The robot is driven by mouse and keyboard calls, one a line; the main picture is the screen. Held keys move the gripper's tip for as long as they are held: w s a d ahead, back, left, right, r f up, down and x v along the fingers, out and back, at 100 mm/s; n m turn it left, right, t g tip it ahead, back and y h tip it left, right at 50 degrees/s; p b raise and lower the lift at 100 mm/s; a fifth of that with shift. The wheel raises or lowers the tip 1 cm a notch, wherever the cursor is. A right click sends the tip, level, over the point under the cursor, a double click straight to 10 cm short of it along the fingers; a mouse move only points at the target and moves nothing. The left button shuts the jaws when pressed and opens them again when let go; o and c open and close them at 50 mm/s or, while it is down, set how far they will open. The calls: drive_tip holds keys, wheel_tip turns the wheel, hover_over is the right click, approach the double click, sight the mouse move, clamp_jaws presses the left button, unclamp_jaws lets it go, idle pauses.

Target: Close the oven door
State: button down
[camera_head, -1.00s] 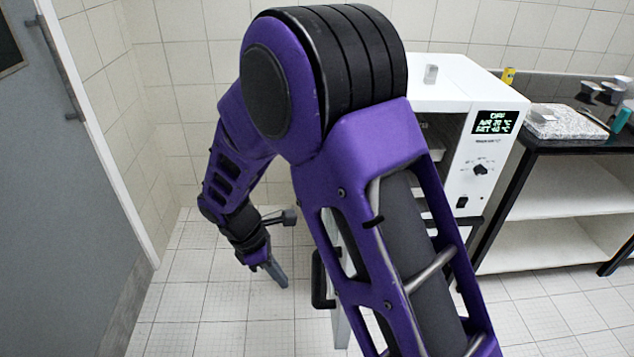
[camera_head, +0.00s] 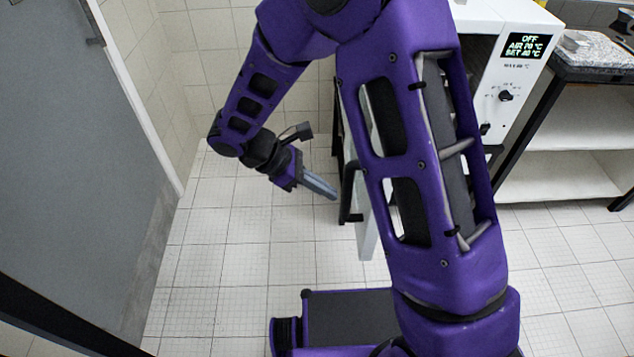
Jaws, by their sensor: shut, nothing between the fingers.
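The white oven (camera_head: 497,82) stands at the right, with a lit display reading OFF and a knob below it. Its door (camera_head: 367,240) is swung open towards me and shows as a narrow white panel, mostly hidden behind my arm. A black handle (camera_head: 347,196) is on the door's left side. My gripper (camera_head: 334,195) is shut and empty. Its fingers point right, and the tips are just left of the handle in the picture. I cannot tell whether they touch it. My arm hides most of the oven's opening.
A grey door (camera_head: 75,165) is along the left side. An open shelf unit (camera_head: 570,185) with a dark top stands right of the oven. The tiled floor (camera_head: 235,245) between the grey door and the oven door is clear.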

sight(372, 205)
drive_tip(key=d+f, duration=0.1)
drive_tip(key=d, duration=0.1)
drive_tip(key=d+f, duration=0.1)
drive_tip(key=d, duration=0.1)
drive_tip(key=d+f, duration=0.1)
drive_tip(key=d, duration=0.1)
drive_tip(key=shift+d+f, duration=0.15)
drive_tip(key=shift+d, duration=0.5)
